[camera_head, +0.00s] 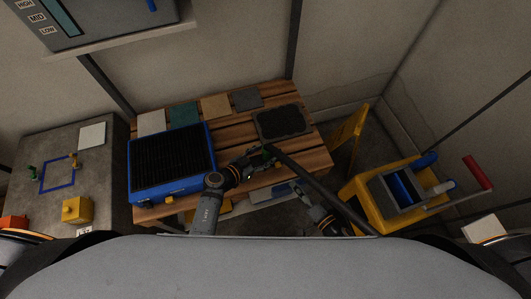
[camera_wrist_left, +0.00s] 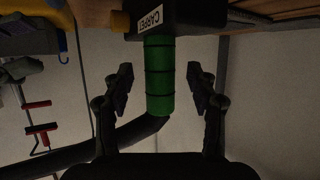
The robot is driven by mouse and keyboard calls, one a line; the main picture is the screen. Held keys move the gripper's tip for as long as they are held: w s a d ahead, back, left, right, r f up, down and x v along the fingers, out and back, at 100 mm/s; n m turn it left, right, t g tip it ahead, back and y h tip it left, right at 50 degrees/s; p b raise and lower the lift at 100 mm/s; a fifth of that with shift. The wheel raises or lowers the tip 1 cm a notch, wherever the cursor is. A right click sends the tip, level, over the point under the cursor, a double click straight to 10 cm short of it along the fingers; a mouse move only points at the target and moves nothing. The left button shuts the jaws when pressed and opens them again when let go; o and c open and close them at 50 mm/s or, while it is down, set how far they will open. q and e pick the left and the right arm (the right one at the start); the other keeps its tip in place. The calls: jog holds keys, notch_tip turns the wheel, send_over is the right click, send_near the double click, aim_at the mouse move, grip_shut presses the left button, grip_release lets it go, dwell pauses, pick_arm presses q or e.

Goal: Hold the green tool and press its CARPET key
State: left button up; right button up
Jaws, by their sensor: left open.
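The green tool shows in the left wrist view as a green ribbed grip (camera_wrist_left: 160,75) with black bands. It joins a black head with a white CARPET label (camera_wrist_left: 149,20); a dark tube bends away from its other end. In the head view a bit of green (camera_head: 267,153) shows at the tube's upper end. My left gripper (camera_wrist_left: 160,82) is open, its fingers on either side of the grip with gaps showing. It also shows in the head view (camera_head: 257,163). My right gripper (camera_head: 302,191) is low beside the tube; its fingers are too dark to read.
A slatted wooden table (camera_head: 318,160) carries a blue box with a black grille (camera_head: 170,160), several flat sample squares and a dark framed pad (camera_head: 284,122). A yellow mop bucket (camera_head: 365,205) stands right. A grey bench (camera_head: 50,150) is left. A panel (camera_head: 90,22) hangs above.

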pick_arm(q)
jog(key=shift+x, duration=1.05)
jog(key=shift+c, duration=0.4)
grip_shut()
pick_arm(e)
grip_shut()
dwell(0.3)
